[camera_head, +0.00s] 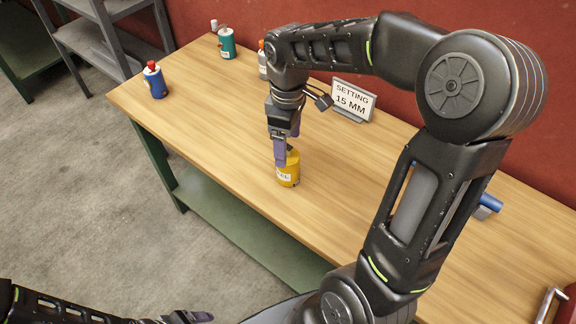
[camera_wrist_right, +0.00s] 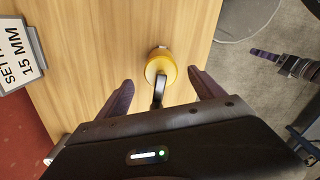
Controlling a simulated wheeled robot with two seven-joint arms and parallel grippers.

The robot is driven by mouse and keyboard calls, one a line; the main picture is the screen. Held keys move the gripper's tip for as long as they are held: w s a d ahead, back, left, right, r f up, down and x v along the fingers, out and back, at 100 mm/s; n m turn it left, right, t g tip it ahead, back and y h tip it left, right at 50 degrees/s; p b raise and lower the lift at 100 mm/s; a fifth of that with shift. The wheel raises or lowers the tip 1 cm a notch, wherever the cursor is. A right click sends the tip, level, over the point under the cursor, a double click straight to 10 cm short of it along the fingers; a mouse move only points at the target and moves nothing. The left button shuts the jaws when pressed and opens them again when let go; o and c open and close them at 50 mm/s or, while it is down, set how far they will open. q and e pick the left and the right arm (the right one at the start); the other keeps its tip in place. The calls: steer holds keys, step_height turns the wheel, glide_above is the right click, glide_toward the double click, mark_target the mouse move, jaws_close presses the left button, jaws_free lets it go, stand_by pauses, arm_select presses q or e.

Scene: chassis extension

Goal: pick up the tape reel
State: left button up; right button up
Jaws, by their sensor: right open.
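A blue can (camera_head: 155,83) with a red top, a teal can (camera_head: 227,44) and a white bottle (camera_head: 263,62) stand toward the back left. A sign (camera_head: 352,100) reads "SETTING 15 MM". A blue-ended thing (camera_head: 490,203) lies behind my right arm. The table left of the cylinder is clear.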

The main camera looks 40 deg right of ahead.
mark_target(288, 154)
step_height(288, 154, down, 5)
steer(key=shift+s+f+p, duration=0.1)
steer(key=shift+f+p, duration=0.05)
steer(key=shift+p, duration=0.25)
steer(key=shift+c, duration=0.2)
steer(key=c, duration=1.5)
steer(key=shift+c, duration=0.2)
step_height(288, 154, up, 10)
steer(key=shift+r, duration=0.1)
stand_by(0.4)
